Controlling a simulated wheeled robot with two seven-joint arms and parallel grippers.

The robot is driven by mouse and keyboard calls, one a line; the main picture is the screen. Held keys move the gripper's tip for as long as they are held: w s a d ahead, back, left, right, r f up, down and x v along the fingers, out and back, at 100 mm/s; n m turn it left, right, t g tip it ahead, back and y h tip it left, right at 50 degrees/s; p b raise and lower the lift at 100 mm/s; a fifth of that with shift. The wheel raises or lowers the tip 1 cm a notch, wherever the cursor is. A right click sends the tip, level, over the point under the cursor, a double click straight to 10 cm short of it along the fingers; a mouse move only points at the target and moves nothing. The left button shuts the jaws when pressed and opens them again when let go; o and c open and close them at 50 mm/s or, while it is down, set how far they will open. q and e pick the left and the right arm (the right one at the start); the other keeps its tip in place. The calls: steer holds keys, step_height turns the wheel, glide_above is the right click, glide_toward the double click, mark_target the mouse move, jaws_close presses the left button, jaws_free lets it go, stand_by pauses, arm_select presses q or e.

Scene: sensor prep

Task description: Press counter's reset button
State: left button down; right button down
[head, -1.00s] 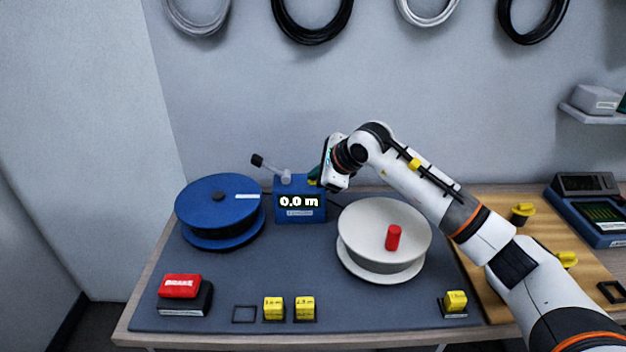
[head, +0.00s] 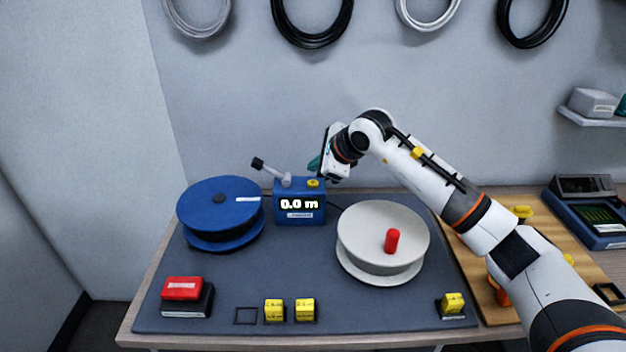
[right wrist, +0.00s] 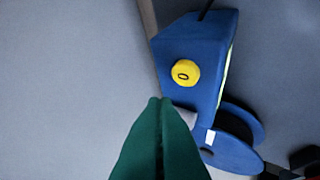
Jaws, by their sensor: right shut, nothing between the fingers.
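The blue counter (head: 300,212) stands at the back of the dark mat, and its display reads 0.0 m. Its yellow reset button (head: 313,183) is on the top face, marked "0" in the right wrist view (right wrist: 185,73). My right gripper (head: 314,164) is shut and empty, above the counter and slightly up from the button. In the right wrist view its green fingertips (right wrist: 161,100) are together, close to the button in the picture but apart from it. My left gripper is not in view.
A blue spool (head: 220,203) stands left of the counter and a white spool (head: 362,228) right of it. A lever (head: 270,170) rises at the counter's left. A red brake block (head: 182,288) and yellow blocks (head: 305,309) lie along the front.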

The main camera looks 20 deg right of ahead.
step_height(320, 180, up, 4)
steer(key=shift+f+p, duration=0.25)
steer(key=shift+p, duration=0.45)
steer(key=shift+f, duration=0.1)
